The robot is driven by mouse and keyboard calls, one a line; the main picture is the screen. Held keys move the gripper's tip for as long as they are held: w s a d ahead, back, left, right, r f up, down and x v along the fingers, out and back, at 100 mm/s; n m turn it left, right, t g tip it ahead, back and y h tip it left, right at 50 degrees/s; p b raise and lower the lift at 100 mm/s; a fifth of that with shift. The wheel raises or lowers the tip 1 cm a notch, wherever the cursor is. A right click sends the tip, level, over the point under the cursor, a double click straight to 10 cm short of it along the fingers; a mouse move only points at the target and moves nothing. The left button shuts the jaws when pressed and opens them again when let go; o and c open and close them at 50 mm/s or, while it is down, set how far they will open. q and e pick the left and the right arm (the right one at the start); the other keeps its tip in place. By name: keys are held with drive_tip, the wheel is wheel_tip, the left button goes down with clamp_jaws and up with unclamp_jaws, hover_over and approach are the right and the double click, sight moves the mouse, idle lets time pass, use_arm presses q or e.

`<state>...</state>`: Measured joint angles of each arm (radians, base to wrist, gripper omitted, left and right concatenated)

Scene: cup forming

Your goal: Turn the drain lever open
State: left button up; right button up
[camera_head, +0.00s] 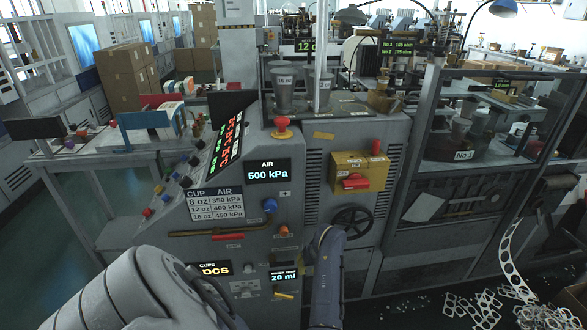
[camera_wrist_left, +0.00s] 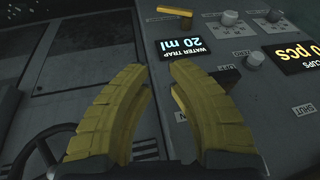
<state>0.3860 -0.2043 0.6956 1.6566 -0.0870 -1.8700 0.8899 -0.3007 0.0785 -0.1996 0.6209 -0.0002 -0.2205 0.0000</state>
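A yellow lever (camera_head: 284,296) sits low on the grey machine front, just below the black WATER TRAP display (camera_head: 284,275) reading 20 ml. In the left wrist view, which shows the panel upside down, the lever (camera_wrist_left: 167,11) lies crosswise at the top, beyond the display (camera_wrist_left: 190,47). My left gripper (camera_wrist_left: 160,72) has yellow fingers, parted with a narrow gap at the tips and nothing between them. The tips are short of the lever and apart from it. In the head view my left forearm mostly hides this gripper. My right gripper is not in view.
A black handwheel (camera_head: 353,222) is right of my forearm; its rim also shows in the left wrist view (camera_wrist_left: 30,152). A CUPS display (camera_head: 214,269) and small knobs (camera_head: 245,288) are left of the lever. A blue knob (camera_head: 270,205) and pipe stick out above.

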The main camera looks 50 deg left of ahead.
use_arm(q)
drive_tip(key=shift+s+d+r, duration=0.1)
drive_tip(key=shift+d+r, duration=0.05)
drive_tip(key=shift+r, duration=0.2)
drive_tip(key=shift+c, duration=1)
drive_tip(key=shift+s+d+f, duration=0.1)
drive_tip(key=shift+f, duration=0.05)
clamp_jaws()
drive_tip(key=x, duration=0.7)
drive_tip(key=s+x, duration=0.1)
drive_tip(key=x, duration=1.3)
drive_tip(key=shift+s+d+f, duration=0.15)
drive_tip(key=shift+s+f, duration=0.1)
drive_tip(key=shift+f, duration=0.25)
drive_tip(key=shift+s+a+f, duration=0.15)
drive_tip(key=shift+f, duration=0.25)
drive_tip(key=shift+s+a+f, duration=0.1)
drive_tip(key=shift+s+f, duration=0.1)
drive_tip(key=shift+f, duration=0.2)
